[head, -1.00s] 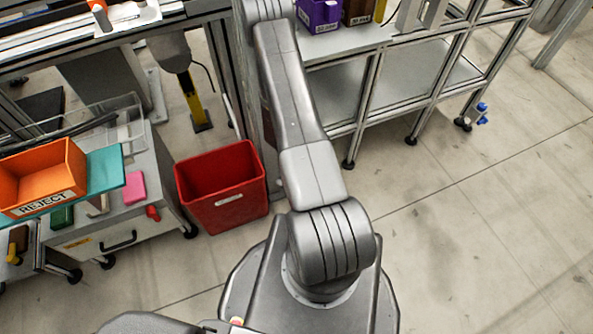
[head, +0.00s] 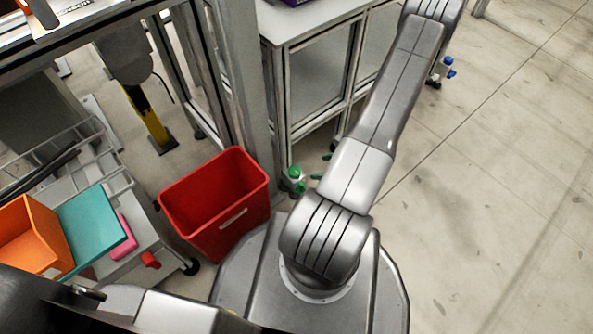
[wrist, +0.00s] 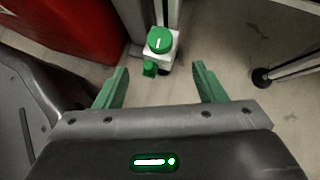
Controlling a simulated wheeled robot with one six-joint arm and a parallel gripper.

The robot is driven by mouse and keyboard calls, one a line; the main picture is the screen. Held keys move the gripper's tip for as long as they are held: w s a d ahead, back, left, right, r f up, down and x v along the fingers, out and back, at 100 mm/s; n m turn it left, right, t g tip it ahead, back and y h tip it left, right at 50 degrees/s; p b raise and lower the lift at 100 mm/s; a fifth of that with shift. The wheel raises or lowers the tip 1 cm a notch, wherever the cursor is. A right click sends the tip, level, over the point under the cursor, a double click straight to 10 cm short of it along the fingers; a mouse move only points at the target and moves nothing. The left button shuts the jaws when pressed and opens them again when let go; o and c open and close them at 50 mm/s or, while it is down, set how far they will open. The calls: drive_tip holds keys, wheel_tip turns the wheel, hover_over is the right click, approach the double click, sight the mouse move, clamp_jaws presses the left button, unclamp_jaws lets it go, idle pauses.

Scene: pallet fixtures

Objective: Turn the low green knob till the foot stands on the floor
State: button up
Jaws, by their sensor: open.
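A round green knob (wrist: 160,39) with a white mark sits on a white block (wrist: 163,55) low by the floor, at the foot of a metal post in the wrist view. A smaller green piece (wrist: 149,69) sticks out at the block's near left. The green knob (head: 294,173) also shows in the head view, between the red bin and my arm. My gripper (wrist: 161,68) is open, its green fingers spread to either side short of the block, and holds nothing. Its fingers show partly behind my arm in the head view (head: 321,167). Whether the foot touches the floor cannot be told.
A red bin (head: 190,208) stands close left of the knob. A grey frame table (head: 300,22) rises behind it. A trolley with a teal board (head: 95,232) and orange box (head: 25,240) is at left. A blue knob (head: 449,62) is farther right. Floor at right is clear.

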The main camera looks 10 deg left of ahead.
sight(295, 170)
drive_tip(key=b+x, duration=0.4)
drive_tip(key=x, duration=0.9)
drive_tip(key=shift+a+f+b, duration=0.2)
drive_tip(key=shift+b, duration=0.1)
drive_tip(key=shift+c, duration=0.2)
drive_tip(key=c, duration=0.9)
